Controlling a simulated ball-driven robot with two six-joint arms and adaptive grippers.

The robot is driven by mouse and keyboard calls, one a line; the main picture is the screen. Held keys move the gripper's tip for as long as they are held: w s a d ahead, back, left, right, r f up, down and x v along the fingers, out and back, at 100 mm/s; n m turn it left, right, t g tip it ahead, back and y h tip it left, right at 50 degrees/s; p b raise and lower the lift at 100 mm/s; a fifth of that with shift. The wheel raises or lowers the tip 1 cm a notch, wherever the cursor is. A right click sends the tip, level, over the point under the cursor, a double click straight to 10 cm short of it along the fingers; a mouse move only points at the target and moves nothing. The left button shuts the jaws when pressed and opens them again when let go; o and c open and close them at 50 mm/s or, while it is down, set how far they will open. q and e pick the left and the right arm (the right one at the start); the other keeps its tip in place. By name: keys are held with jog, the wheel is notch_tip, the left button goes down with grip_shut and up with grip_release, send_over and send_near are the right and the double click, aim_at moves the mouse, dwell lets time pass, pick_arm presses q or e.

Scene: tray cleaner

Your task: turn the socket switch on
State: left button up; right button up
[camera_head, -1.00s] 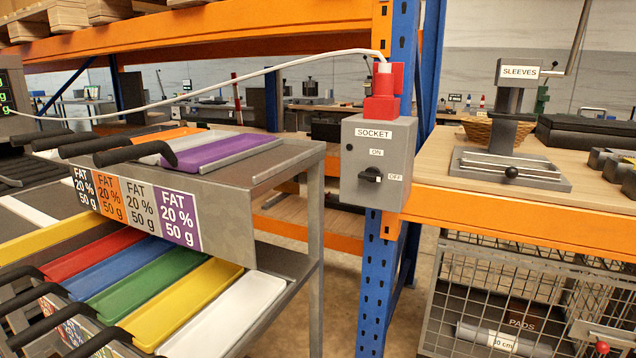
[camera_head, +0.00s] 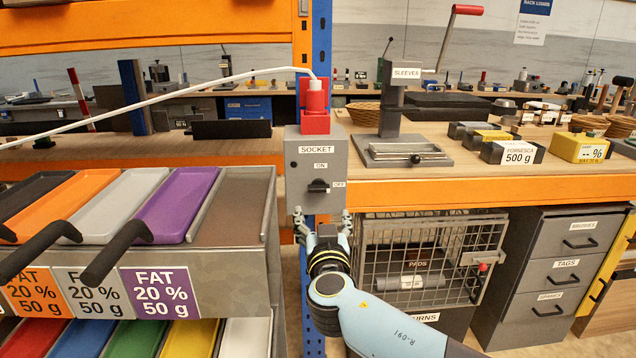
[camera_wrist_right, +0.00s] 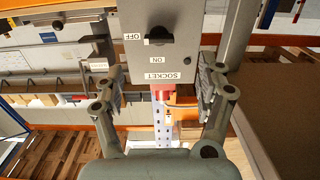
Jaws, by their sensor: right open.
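The grey socket box (camera_head: 302,165) is mounted on the blue rack post, with a red plug and white cable on top. Its black rotary switch (camera_head: 318,186) has its handle lying sideways, toward the OFF label; the ON label is above it. My right gripper (camera_head: 322,216) is open and empty just below the box, fingers pointing up. In the right wrist view the box appears upside down, with the switch (camera_wrist_right: 158,36) seen between and beyond the open fingers (camera_wrist_right: 160,88). The fingers do not touch the switch. My left gripper is not in view.
A tray rack (camera_head: 215,270) with coloured trays and protruding black handles stands close on the left. The orange shelf edge (camera_head: 440,190) runs to the right of the box, with a SLEEVES press (camera_head: 395,125) above it. A wire cage (camera_head: 430,260) and drawers (camera_head: 567,260) are below.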

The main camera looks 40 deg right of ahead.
aim_at(319, 190)
jog(key=x, duration=0.3)
jog(key=p+x, duration=0.1)
jog(key=x, duration=0.2)
jog(key=r+p+x, duration=0.1)
jog(key=x, duration=0.2)
jog(key=shift+w+d, duration=0.2)
jog(key=shift+d, duration=0.05)
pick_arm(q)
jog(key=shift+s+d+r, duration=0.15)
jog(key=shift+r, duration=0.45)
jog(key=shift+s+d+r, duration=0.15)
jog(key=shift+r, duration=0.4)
pick_arm(e)
jog(key=shift+w+d+f, duration=0.1)
jog(key=shift+w+d, duration=0.35)
